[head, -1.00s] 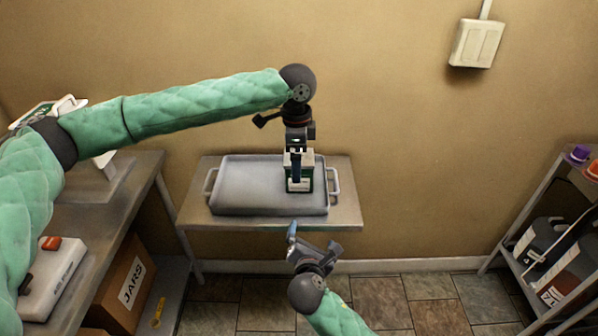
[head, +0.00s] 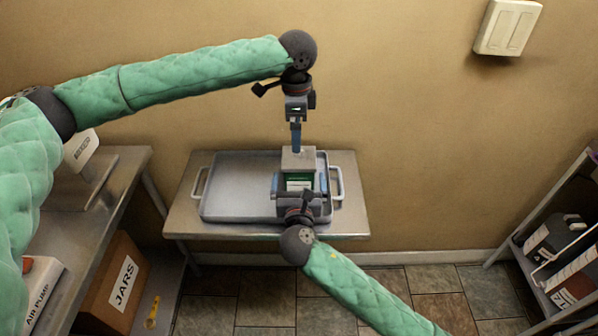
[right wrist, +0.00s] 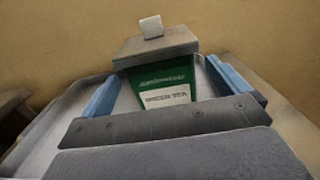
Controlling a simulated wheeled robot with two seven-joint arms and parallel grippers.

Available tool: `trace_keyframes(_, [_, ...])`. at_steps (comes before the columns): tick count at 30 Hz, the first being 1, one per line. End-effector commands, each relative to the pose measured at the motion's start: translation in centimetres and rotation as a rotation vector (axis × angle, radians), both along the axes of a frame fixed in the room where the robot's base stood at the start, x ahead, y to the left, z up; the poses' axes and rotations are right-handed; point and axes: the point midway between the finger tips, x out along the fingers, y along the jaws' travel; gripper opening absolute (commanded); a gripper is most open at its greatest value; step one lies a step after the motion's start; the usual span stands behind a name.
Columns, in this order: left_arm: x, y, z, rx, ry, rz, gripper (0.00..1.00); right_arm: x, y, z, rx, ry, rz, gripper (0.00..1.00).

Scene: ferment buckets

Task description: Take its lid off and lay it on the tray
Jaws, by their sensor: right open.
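A green tin (head: 299,184) labelled green tea, with a grey lid (head: 298,157), stands at the right part of the grey tray (head: 235,187). The right wrist view shows the tin (right wrist: 163,87), and the lid (right wrist: 155,44) seated on it with a pale knob (right wrist: 151,26) on top. My right gripper (head: 299,184) is open in front, its blue fingers either side of the tin with gaps visible. My left gripper (head: 296,146) points down just above the lid. Its fingers are seen edge-on, so their opening is unclear, and the knob is hidden there.
The tray lies on a small metal table (head: 350,212) against the wall. A metal bench (head: 125,180) stands at left with a JARS box (head: 117,282) below. A shelf with dark containers (head: 552,238) stands at right. The tray's left part is bare.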

Motion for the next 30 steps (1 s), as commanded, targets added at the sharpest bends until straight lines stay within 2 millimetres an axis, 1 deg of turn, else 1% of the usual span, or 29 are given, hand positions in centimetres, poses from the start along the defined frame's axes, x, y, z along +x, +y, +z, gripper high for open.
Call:
trace_keyframes(1, [0.0, 0.0, 0.0, 0.000, 0.000, 0.000, 1.00, 0.8, 0.0, 0.1, -0.001, -0.002, -0.001, 1.00])
trace_keyframes(6, [0.0, 0.0, 0.0, 0.000, 0.000, 0.000, 1.00, 3.2, 0.0, 0.0, -0.001, 0.000, -0.001, 1.00])
trace_keyframes(12, [0.0, 0.0, 0.0, 0.000, 0.000, 0.000, 1.00, 5.2, 0.0, 0.0, -0.001, 0.000, 0.000, 1.00])
trace_keyframes(18, [0.0, 0.0, 0.0, 0.000, 0.000, 0.000, 1.00, 5.8, 0.0, 0.0, 0.000, 0.001, 0.001, 1.00])
trace_keyframes(24, [0.0, 0.0, 0.0, 0.000, 0.000, 0.000, 1.00, 5.9, 0.0, 0.0, 0.000, 0.001, 0.001, 1.00])
trace_keyframes(25, [0.0, 0.0, 0.0, 0.000, 0.000, 0.000, 1.00, 5.9, 0.0, 0.0, 0.000, 0.001, 0.001, 0.98])
trace_keyframes(29, [0.0, 0.0, 0.0, 0.000, 0.000, 0.000, 1.00, 5.8, 0.0, 0.0, 0.001, 0.001, 0.001, 0.72])
trace_keyframes(30, [0.0, 0.0, 0.0, 0.000, 0.000, 0.000, 1.00, 5.8, 0.0, 0.0, 0.001, 0.001, 0.001, 0.65])
